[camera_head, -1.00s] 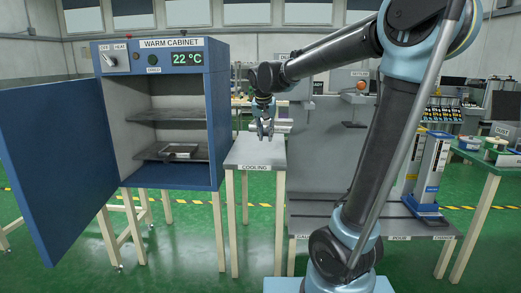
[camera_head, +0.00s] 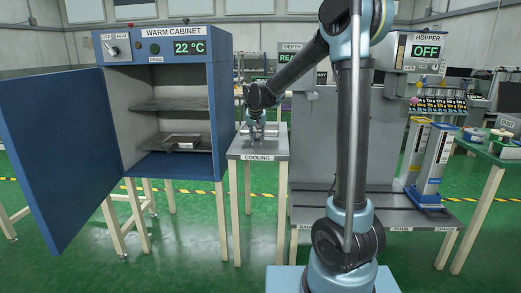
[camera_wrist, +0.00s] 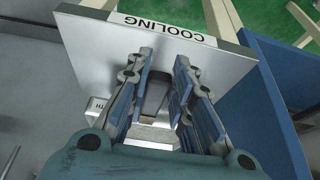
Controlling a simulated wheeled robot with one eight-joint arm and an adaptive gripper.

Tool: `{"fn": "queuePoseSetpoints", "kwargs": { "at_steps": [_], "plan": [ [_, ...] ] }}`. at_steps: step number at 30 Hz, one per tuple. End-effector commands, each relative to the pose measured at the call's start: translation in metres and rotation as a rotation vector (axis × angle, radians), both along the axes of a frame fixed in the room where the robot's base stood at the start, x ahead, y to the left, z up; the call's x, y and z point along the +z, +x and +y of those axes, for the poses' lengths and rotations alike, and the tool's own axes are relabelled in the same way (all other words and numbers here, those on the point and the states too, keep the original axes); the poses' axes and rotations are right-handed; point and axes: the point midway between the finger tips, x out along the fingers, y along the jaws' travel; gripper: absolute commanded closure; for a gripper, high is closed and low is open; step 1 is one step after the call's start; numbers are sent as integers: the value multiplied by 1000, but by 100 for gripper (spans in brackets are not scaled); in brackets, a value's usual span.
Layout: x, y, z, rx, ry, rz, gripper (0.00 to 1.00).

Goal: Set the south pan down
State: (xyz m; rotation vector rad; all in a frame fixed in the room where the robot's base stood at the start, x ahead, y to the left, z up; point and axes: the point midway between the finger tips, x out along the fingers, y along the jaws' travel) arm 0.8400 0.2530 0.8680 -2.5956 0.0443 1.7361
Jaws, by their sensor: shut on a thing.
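My gripper (camera_head: 257,133) is over the grey cooling table (camera_head: 257,151), at the end of my arm. In the wrist view my gripper (camera_wrist: 160,95) has its fingers on either side of a dark grey handle-like part (camera_wrist: 154,94) and is shut on it. A pale metal pan (camera_wrist: 150,135) shows below the fingers, partly hidden by them. A white label ending in "TH" (camera_wrist: 99,107) is beside it, mostly covered. Whether the pan touches the table top is unclear. Another metal pan (camera_head: 182,143) sits on the lower shelf of the warm cabinet.
The blue warm cabinet (camera_head: 190,31) reads 22 °C, and its door (camera_head: 62,160) stands wide open at left. A grey bench (camera_head: 400,213) and a hopper reading OFF (camera_head: 425,50) are at right. The front part of the cooling table top (camera_wrist: 100,45) is clear.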

Motion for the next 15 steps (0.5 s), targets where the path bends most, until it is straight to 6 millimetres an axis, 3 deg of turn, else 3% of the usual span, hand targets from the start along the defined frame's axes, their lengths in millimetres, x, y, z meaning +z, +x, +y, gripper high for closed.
{"fn": "queuePoseSetpoints", "kwargs": {
  "at_steps": [15],
  "plan": [
    [-50,0,0,0,0,-1,100]
  ]
}}
